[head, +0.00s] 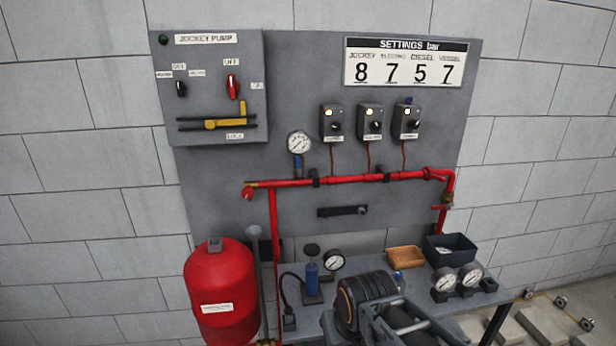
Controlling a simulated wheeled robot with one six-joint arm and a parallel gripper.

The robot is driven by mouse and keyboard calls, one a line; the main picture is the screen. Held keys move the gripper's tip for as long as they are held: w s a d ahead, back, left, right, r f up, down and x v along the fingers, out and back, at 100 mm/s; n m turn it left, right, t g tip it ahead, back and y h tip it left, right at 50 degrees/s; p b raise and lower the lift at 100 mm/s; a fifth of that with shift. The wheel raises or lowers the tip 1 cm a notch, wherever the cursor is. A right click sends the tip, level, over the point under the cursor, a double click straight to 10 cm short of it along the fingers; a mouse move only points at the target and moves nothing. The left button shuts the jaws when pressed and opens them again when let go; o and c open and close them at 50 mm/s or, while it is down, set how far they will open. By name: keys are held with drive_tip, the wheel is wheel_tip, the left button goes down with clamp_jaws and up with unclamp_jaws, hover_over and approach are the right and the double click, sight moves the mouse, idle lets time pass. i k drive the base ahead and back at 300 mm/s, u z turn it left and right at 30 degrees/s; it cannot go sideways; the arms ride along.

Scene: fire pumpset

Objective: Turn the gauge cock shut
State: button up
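A round white-faced pressure gauge (299,143) stands on the red pipe (345,178) on the grey wall panel. Below it, on the short stem, is the gauge cock with a small blue handle (298,166). The handle looks upright, in line with the stem, but it is small in the head view. Part of my arm shows at the bottom centre, in front of the bench and well below the gauge. I cannot make out my gripper's fingers, and nothing of mine touches the cock.
A jockey pump box (208,90) projects at the upper left. Three switch boxes (370,123) sit right of the gauge. A red tank (222,290) stands lower left. The bench (310,322) carries a blue hand pump (312,277), loose gauges (470,275) and trays. The panel around the gauge is clear.

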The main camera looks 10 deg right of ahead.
sight(298, 160)
drive_tip(key=u, duration=0.1)
drive_tip(key=k, duration=0.3)
drive_tip(key=z, duration=1)
drive_tip(key=i, duration=1.05)
drive_tip(key=u, duration=2.65)
